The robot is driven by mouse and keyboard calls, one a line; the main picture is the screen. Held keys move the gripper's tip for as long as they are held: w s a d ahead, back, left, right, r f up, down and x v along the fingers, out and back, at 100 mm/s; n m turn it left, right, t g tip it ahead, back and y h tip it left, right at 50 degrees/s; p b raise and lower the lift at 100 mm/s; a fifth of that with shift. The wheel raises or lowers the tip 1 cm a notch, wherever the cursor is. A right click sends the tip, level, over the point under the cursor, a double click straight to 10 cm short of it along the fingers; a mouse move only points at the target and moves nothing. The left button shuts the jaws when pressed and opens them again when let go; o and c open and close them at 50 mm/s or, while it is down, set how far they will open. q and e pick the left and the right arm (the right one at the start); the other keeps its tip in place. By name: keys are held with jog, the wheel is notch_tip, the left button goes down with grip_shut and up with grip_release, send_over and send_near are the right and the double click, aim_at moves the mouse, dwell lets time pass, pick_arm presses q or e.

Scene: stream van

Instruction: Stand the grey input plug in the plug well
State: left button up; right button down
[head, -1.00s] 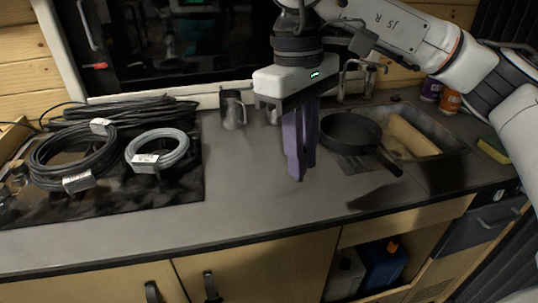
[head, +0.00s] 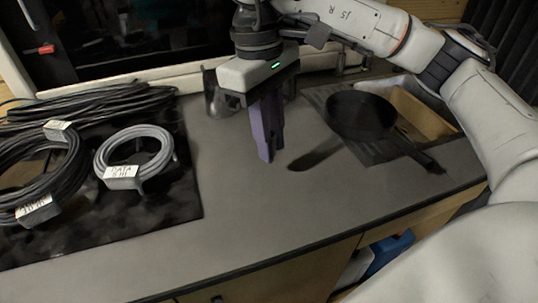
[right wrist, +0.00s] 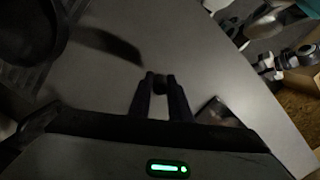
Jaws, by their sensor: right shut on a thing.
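My right gripper (head: 266,158) hangs fingers-down over the grey worktop, between the cable coils and the frying pan. In the right wrist view its dark fingers (right wrist: 160,85) are closed around a small dark, round-ended thing (right wrist: 160,84). This may be the input plug, but its grey colour and its prongs cannot be made out. In the head view the fingers hide it. I cannot make out the plug well in either view. My left gripper is not in view.
A black mat (head: 185,197) with labelled black and grey cable coils (head: 135,162) lies at left. A metal mug (head: 214,98) stands behind the gripper. A black frying pan (head: 360,115) lies at right by the sink (head: 425,115). The front middle worktop (head: 250,215) is clear.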

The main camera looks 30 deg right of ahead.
jog(key=shift+f+b, duration=0.4)
jog(key=shift+f, duration=1.7)
jog(key=shift+f, duration=0.15)
jog(key=c, duration=2)
grip_release()
jog(key=shift+c, duration=0.2)
jog(key=o, duration=0.4)
